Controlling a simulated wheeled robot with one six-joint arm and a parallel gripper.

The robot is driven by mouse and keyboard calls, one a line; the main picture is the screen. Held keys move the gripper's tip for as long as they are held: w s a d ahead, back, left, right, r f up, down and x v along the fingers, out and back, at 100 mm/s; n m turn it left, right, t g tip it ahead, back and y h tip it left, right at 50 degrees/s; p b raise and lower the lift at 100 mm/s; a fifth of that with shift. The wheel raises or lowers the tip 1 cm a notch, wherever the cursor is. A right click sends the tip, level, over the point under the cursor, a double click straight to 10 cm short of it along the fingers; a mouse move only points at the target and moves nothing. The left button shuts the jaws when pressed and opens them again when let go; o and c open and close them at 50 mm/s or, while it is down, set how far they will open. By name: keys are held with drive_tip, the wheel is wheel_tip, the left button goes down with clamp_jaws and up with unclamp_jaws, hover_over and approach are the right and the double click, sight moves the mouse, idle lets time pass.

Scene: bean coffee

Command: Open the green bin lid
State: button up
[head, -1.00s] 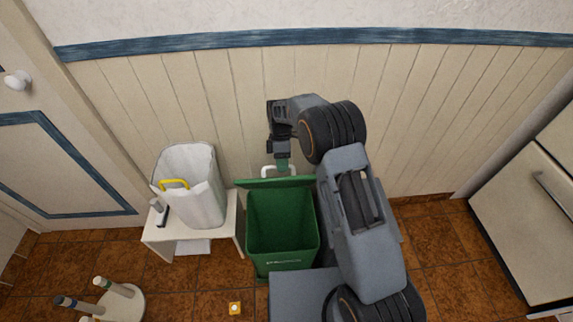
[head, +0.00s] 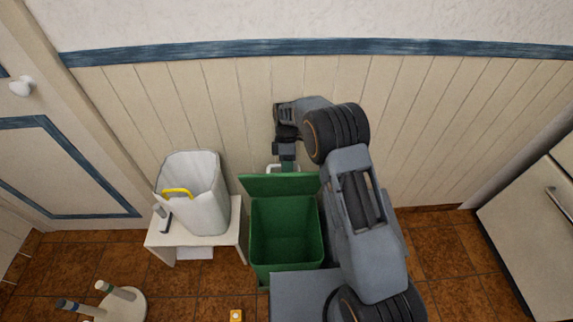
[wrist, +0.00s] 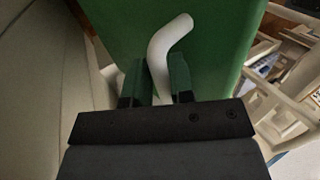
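The green bin (head: 286,262) stands on the floor with its top open and its dark green inside showing. Its green lid (head: 262,185) is raised at the back of the bin, on the wall side. The lid also fills much of the wrist view (wrist: 222,40). A white bent handle (wrist: 166,45) on the lid runs between my two fingers. My gripper (wrist: 157,85) appears shut on this handle. In the head view my gripper (head: 286,158) is just behind the lid, near the wall, and the lid hides part of the handle.
A white stool (head: 235,240) with a white bag-like container (head: 207,200) stands close left of the bin. A small upturned stool (head: 125,305) lies front left, near a small yellow item (head: 236,315). The panelled wall (head: 420,130) is close behind my arm.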

sight(292, 173)
drive_tip(key=o, duration=0.3)
drive_tip(key=shift+w, duration=0.1)
drive_tip(key=shift+o, duration=0.2)
drive_tip(key=shift+r, duration=0.15)
drive_tip(key=shift+r, duration=0.25)
drive_tip(key=r, duration=0.3)
drive_tip(key=shift+s+d+r+p, duration=0.1)
drive_tip(key=shift+s+r+p, duration=0.25)
drive_tip(key=shift+s+r, duration=0.05)
drive_tip(key=s+r, duration=0.2)
drive_tip(key=s+d+r, duration=0.1)
drive_tip(key=s+r, duration=0.1)
drive_tip(key=r, duration=0.1)
drive_tip(key=s+d+r, duration=0.2)
drive_tip(key=s+r, duration=0.1)
drive_tip(key=s, duration=0.5)
drive_tip(key=shift+s+d+r+p, duration=0.2)
drive_tip(key=shift+s+r+p, duration=0.1)
drive_tip(key=shift+s+p, duration=0.1)
